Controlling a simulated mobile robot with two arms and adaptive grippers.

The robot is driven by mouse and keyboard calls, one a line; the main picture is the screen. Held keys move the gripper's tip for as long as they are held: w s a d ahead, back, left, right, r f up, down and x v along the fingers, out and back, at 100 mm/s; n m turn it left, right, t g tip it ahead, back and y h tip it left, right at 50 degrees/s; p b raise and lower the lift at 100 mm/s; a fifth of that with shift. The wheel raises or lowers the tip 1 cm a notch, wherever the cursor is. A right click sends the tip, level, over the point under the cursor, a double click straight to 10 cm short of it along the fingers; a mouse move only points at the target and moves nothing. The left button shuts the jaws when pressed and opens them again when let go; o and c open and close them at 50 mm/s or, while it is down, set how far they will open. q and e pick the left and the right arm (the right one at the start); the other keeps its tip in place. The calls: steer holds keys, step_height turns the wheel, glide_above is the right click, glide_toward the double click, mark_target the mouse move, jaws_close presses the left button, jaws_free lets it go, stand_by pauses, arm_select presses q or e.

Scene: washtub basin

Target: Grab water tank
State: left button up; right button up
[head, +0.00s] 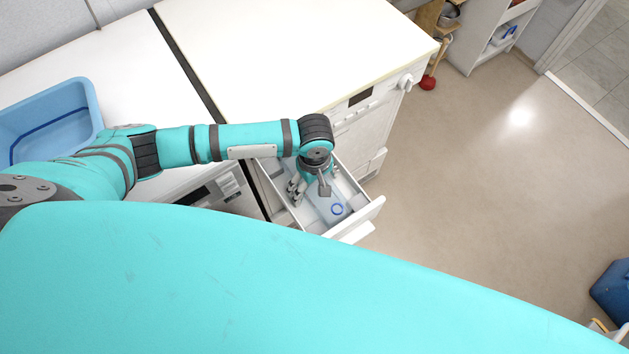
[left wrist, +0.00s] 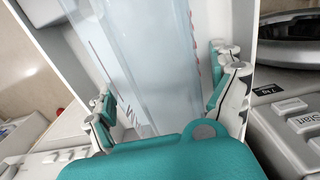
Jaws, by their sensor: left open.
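The water tank (head: 337,210) is a translucent, pale bluish container with a blue ring on top. It sits in the open white drawer (head: 362,214) of the machine. In the left wrist view the tank (left wrist: 145,50) fills the middle, with red marks along one side. My left gripper (head: 311,190) reaches down into the drawer over the tank. In the left wrist view its open fingers (left wrist: 170,100) are spread toward either side of the tank. I cannot tell whether they touch it. My right gripper is in neither view.
White machine tops (head: 280,50) lie behind the drawer, with a dark gap between them. A blue tub (head: 50,118) stands on the left one. In the left wrist view, a control panel with buttons (left wrist: 290,115) is close on the right. The floor (head: 480,170) to the right is mostly clear.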

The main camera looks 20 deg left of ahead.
arm_select(q)
steer(key=c, duration=1.7)
steer(key=shift+r, duration=0.2)
